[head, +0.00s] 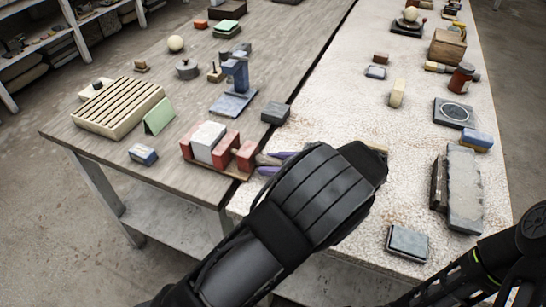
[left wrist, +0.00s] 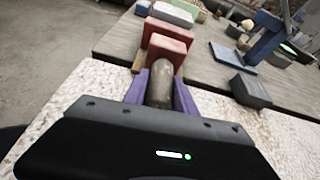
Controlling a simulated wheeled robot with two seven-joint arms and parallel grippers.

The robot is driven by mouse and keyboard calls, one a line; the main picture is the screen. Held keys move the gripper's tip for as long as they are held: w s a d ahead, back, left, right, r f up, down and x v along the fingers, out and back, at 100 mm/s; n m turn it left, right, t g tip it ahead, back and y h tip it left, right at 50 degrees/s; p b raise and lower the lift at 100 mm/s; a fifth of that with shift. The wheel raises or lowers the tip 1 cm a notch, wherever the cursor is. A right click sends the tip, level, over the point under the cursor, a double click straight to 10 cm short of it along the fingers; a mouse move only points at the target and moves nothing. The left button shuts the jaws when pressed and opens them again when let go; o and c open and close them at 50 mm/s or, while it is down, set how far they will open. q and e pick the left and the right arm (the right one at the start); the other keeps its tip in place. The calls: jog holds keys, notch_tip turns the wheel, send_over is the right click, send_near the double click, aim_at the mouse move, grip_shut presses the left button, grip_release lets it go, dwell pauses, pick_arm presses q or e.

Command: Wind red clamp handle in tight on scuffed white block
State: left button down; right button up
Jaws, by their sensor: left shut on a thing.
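The red clamp (head: 226,148) stands on a thin wooden base at the near right corner of the wooden table. The white block (head: 207,138) sits between its red jaws, and I see no clear gap there. In the left wrist view the white block (left wrist: 172,12) is beyond the red end block (left wrist: 167,48). The clamp's handle (left wrist: 160,84) is a grey-brown rounded bar on the near side of that block. My left gripper (head: 272,162) has its purple fingers on both sides of the handle and is shut on it. My right gripper is out of view.
A blue stand (head: 236,82) and a dark grey block (head: 275,113) are behind the clamp. A slatted wooden rack (head: 118,108), a green card (head: 160,116) and a blue-white block (head: 143,154) lie to the left. The speckled table (head: 340,110) is mostly clear in its middle.

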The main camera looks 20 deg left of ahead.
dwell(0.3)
pick_arm(q)
jog(key=c, duration=1.3)
grip_release()
jog(key=p+v, duration=0.2)
jog(key=v, duration=0.4)
jog(key=shift+d+r, duration=0.1)
jog(key=shift+r, duration=0.15)
jog(key=shift+d+r+p, duration=0.1)
jog(key=shift+d+p, duration=0.35)
jog(key=shift+d, duration=0.3)
